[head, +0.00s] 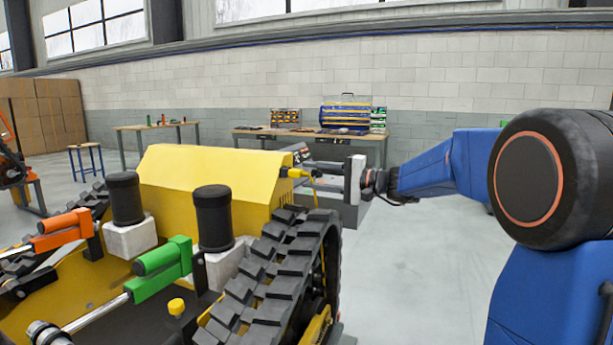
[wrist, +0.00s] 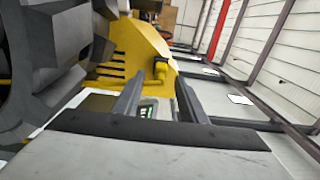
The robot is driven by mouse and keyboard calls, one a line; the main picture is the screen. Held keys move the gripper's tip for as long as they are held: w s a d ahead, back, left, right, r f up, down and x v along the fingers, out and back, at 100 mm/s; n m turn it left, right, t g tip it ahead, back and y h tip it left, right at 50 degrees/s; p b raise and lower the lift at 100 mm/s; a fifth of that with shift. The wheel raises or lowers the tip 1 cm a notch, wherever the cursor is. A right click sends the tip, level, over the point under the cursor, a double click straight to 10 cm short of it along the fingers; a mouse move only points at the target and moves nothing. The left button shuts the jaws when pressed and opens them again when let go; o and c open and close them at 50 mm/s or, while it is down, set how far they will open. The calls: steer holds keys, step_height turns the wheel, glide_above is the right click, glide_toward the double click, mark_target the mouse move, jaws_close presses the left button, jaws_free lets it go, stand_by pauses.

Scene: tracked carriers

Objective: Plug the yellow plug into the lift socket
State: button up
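The yellow plug (head: 298,173) is at the right end of the yellow carrier body (head: 205,172), with its nose at a small dark fitting there. A thin yellow cable drops from its rear. I cannot tell whether the plug is seated, or read any socket label. My gripper (head: 314,171) reaches in from the right, its fingers pointing at the plug and overlapping its rear end. In the wrist view, my gripper's two fingers (wrist: 160,82) stand apart, with a small grey and yellow piece seen between their tips and a clear gap on both sides.
The carrier's black track (head: 285,265) lies just below and in front of the plug. Black cylinders, an orange cylinder and a green cylinder (head: 160,270) sit on the carrier. A workbench (head: 300,135) stands behind. The floor (head: 410,270) to the right is clear.

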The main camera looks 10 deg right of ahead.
steer(key=v, duration=1.5)
steer(key=shift+w+a, duration=0.15)
steer(key=shift+a, duration=0.1)
steer(key=c, duration=0.9)
steer(key=w+a, duration=0.1)
steer(key=w+a+n, duration=0.1)
steer(key=a, duration=0.1)
steer(key=w+a+n, duration=0.1)
steer(key=a, duration=0.1)
steer(key=shift+w, duration=0.3)
jaws_close()
steer(key=shift+x, duration=2.9)
